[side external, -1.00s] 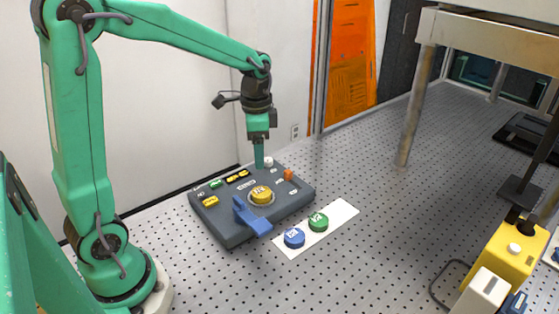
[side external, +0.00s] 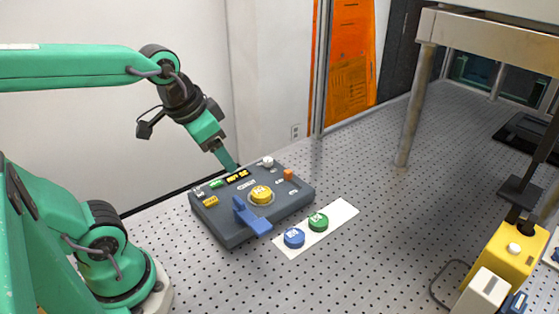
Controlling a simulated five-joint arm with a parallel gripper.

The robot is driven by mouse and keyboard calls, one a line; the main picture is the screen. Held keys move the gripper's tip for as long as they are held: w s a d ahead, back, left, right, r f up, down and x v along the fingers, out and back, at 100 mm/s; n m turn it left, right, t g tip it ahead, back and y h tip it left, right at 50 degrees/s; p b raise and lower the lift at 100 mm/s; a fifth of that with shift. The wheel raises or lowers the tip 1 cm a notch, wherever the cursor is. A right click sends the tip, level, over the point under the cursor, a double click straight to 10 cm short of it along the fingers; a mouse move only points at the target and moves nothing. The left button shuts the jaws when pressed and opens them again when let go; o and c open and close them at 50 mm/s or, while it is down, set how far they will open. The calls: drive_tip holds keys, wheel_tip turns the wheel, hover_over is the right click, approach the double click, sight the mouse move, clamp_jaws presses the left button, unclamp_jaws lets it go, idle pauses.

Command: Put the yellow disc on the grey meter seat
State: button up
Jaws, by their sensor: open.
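The yellow disc (side external: 261,194) lies on the round seat (side external: 250,203) in the middle of the dark grey meter box (side external: 285,211). The seat's rim shows around the disc. My gripper (side external: 231,168) is above the back edge of the box, tilted, to the left of the disc and apart from it. It is open and holds nothing that I can see; its fingers look like one piece from this side.
A blue lever (side external: 250,216) stands at the front of the box. A blue disc (side external: 294,238) and a green disc (side external: 318,222) lie on a white strip (side external: 342,212). A yellow device (side external: 505,254) stands at right. The perforated table between is clear.

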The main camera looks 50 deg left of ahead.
drive_tip(key=shift+s+d+f+n+t, duration=0.15)
drive_tip(key=shift+s+n+t, duration=0.15)
drive_tip(key=shift+s, duration=0.35)
drive_tip(key=shift+s+d+r+n+t, duration=0.1)
drive_tip(key=shift+s+d+n+t, duration=0.15)
drive_tip(key=shift+s, duration=0.4)
drive_tip(key=shift+a, duration=0.1)
